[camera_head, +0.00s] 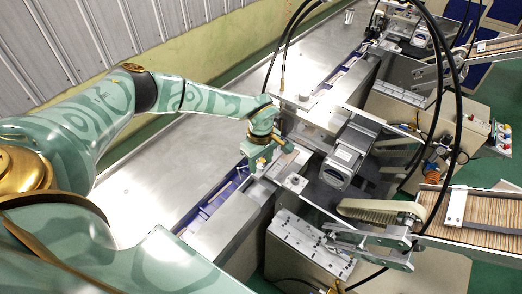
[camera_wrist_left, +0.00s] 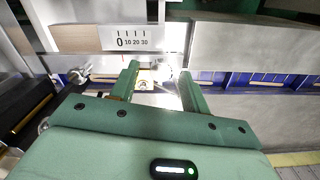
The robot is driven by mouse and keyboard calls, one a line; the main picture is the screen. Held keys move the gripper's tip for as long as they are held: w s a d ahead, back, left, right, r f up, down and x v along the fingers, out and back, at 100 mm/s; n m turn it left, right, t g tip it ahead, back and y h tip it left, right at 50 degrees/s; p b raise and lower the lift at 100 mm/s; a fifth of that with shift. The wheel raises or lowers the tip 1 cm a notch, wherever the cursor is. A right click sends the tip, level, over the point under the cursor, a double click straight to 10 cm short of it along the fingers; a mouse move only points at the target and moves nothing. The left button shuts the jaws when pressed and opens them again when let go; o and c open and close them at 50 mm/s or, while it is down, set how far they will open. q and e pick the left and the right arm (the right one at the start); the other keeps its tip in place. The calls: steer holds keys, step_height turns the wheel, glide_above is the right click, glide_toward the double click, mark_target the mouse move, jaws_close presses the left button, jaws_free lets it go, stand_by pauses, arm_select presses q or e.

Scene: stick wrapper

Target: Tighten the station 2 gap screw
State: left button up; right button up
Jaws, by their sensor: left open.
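My left gripper (camera_head: 258,160) reaches over the steel machine bed and points down at the wrapping station beside the blue conveyor channel (camera_head: 215,200). In the left wrist view the two green fingers (camera_wrist_left: 160,72) are apart, with nothing held between them. A small bright metal fitting (camera_wrist_left: 146,85) shows between and beyond the fingertips; it may be the gap screw, but glare blurs it and I cannot tell whether the fingers touch it. A scale plate (camera_wrist_left: 130,40) marked 0, 10, 20, 30 is just above the fingertips. My right gripper is not in view.
A motor housing (camera_head: 350,150) and black hoses stand right of the gripper. A stick tray (camera_head: 475,212) and a feeder belt (camera_head: 380,211) are at the lower right. In the left wrist view a small round knob (camera_wrist_left: 78,75) lies left of the fingers. The steel table (camera_head: 150,190) is clear.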

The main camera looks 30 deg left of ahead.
mark_target(261, 165)
arm_select(q)
step_height(261, 165, up, 16)
steer(key=shift+b, duration=0.35)
stand_by(0.4)
